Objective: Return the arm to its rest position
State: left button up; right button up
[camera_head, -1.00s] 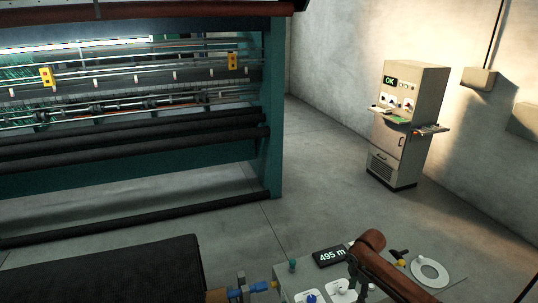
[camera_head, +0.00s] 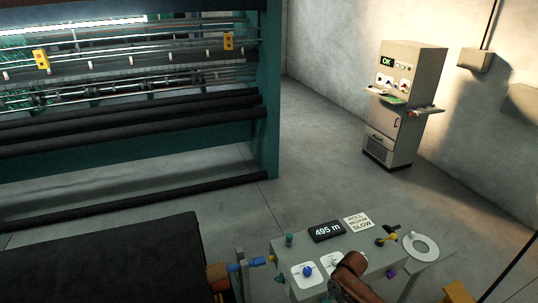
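A brown, rounded arm link (camera_head: 352,268), which appears to be mine, rises from the bottom edge in front of the control console (camera_head: 290,250). Its lower part is cut off by the frame, and it covers part of the console's front. I see no fingers of either gripper. Nothing held shows in the view.
The console carries a "495 m" display (camera_head: 327,231), a printed card (camera_head: 358,223), knobs and a white ring (camera_head: 421,245). A dark roll (camera_head: 100,265) lies at lower left. The netting machine (camera_head: 271,120) stands behind. A grey cabinet (camera_head: 405,110) shows "OK". Floor between is clear.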

jog(key=s+a+f+m+t+y, duration=0.1)
jog(key=s+a+f+m, duration=0.15)
jog(key=s, duration=0.45)
jog(key=s+a+f+m+t+y, duration=0.1)
jog(key=s+f+m, duration=0.25)
jog(key=s, duration=0.35)
jog(key=s+d+r+m+t+h, duration=0.1)
jog(key=s+d+r+m+h, duration=0.1)
jog(key=s+d+m, duration=0.6)
jog(key=s+d+r+m+h, duration=0.2)
jog(key=s+d+m, duration=0.2)
jog(key=s+d, duration=0.45)
jog(key=s+a+f+n+g+b, duration=0.2)
jog(key=f+b, duration=0.5)
jog(key=f, duration=2.8)
pick_arm(q)
notch_tip(320, 180, down, 13)
jog(key=b, duration=0.6)
jog(key=shift+s, duration=0.2)
pick_arm(e)
jog(key=s+f, duration=1)
jog(key=f, duration=0.2)
jog(key=s+a+f, duration=0.1)
jog(key=s+f, duration=0.9)
jog(key=f, duration=0.3)
jog(key=shift+s+a+f+y, duration=0.15)
jog(key=shift+s+f+y, duration=0.05)
jog(key=shift+y, duration=0.2)
